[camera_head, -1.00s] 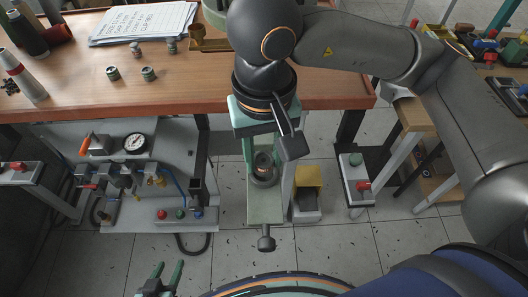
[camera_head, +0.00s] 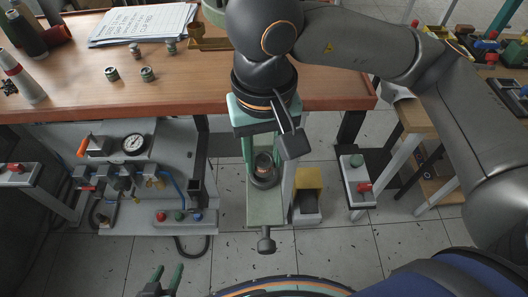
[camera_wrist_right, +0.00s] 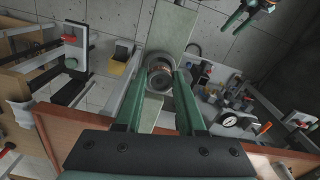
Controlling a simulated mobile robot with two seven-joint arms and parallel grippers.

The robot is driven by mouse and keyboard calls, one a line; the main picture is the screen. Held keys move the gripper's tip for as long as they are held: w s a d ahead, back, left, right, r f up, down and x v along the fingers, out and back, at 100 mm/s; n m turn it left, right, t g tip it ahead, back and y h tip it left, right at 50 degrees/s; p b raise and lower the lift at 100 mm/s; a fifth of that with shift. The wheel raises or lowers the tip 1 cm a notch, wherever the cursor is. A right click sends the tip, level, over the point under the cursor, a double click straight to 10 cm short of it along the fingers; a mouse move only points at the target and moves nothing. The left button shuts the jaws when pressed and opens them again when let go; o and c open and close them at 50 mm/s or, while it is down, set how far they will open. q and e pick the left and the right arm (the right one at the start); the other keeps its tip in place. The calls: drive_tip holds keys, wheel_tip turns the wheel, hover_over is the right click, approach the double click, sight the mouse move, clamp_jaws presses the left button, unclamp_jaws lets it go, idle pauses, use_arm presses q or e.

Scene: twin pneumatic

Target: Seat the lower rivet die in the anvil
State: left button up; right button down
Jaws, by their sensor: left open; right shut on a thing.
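The lower rivet die (camera_head: 264,161) is a small round metal piece with a coppery tint, at the anvil below the bench front. The anvil (camera_head: 265,181) shows as a dark round seat on a pale green upright plate. In the right wrist view, the die (camera_wrist_right: 160,79) lies between the fingertips of my right gripper (camera_wrist_right: 160,84), over the round anvil (camera_wrist_right: 160,62). My right gripper is shut on the die; the fingers partly hide it, and I cannot tell whether its base is inside the seat. My left gripper (camera_head: 165,277) is open and empty at the bottom.
The wooden bench (camera_head: 180,95) holds several small cans (camera_head: 148,74) and a paper sheet (camera_head: 150,24). A pneumatic panel with a gauge (camera_head: 134,144) stands left of the anvil. A yellow-topped bin (camera_head: 308,180) and a button box (camera_head: 356,180) stand to its right.

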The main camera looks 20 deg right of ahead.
drive_tip(key=shift+b, duration=0.45)
idle(0.3)
drive_tip(key=shift+f+b, duration=1.1)
drive_tip(key=shift+b, duration=0.15)
drive_tip(key=shift+c, duration=2.1)
unclamp_jaws()
